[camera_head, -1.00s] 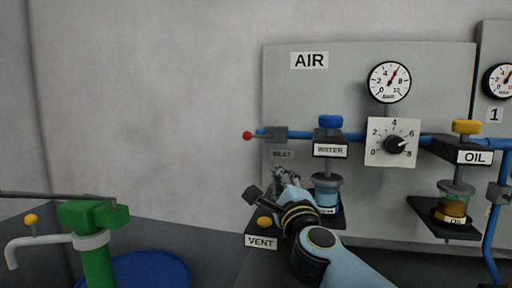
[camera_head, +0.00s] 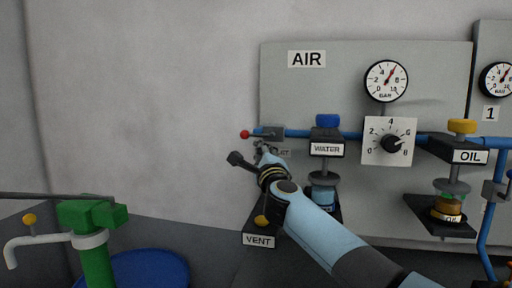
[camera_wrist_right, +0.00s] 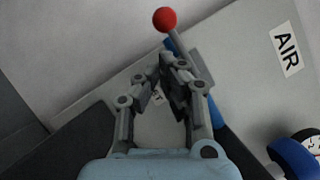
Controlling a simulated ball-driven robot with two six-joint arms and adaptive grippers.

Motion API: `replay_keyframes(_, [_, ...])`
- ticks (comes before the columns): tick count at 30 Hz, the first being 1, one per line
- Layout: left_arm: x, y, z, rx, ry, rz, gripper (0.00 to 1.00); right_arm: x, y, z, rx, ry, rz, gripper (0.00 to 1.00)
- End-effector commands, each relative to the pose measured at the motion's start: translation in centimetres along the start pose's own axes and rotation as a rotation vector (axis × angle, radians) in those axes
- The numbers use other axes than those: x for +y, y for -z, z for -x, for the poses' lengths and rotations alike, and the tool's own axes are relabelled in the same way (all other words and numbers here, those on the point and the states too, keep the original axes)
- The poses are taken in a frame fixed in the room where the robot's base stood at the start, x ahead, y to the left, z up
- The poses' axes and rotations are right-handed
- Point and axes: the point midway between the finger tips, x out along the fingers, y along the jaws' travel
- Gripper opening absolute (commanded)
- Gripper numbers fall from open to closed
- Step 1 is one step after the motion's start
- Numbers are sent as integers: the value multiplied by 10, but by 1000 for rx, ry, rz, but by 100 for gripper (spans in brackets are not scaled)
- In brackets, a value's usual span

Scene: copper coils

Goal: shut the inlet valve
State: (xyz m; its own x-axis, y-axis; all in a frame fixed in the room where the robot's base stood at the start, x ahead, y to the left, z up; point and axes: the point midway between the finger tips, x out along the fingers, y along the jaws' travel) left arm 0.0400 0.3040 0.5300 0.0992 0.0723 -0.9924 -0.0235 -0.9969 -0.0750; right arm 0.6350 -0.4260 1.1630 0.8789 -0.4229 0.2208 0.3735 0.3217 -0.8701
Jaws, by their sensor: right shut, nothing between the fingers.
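The inlet valve has a grey body (camera_head: 273,131) on the blue pipe, at the left end of the AIR panel. Its lever ends in a red ball (camera_head: 245,134) and points left, roughly in line with the pipe. In the right wrist view the red ball (camera_wrist_right: 165,19) is at the top, beyond the fingers. My right gripper (camera_head: 264,148) is shut and empty, just below the valve. It partly covers the INLET label. In the wrist view its fingertips (camera_wrist_right: 172,68) are close to the valve body; contact cannot be told. My left gripper is not in view.
The WATER unit (camera_head: 327,149) stands right of the valve, with a dial (camera_head: 391,143) and the OIL unit (camera_head: 470,156) farther right. The VENT block (camera_head: 259,240) is below. A green stand (camera_head: 97,262) is at far left. The wall left of the lever is clear.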

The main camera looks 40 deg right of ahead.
Motion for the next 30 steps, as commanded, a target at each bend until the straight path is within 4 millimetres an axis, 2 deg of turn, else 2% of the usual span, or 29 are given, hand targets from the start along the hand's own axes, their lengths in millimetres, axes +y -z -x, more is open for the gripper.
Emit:
replay_keyframes(6, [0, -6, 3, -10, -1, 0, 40, 0, -12, -12, 0, 0, 2, 0])
replay_keyframes(19, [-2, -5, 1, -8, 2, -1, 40, 0, -13, -13, 0, 1, -1, 0])
replay_keyframes(30, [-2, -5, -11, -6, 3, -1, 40, -1, -16, -14, 0, 31, -58, 0])
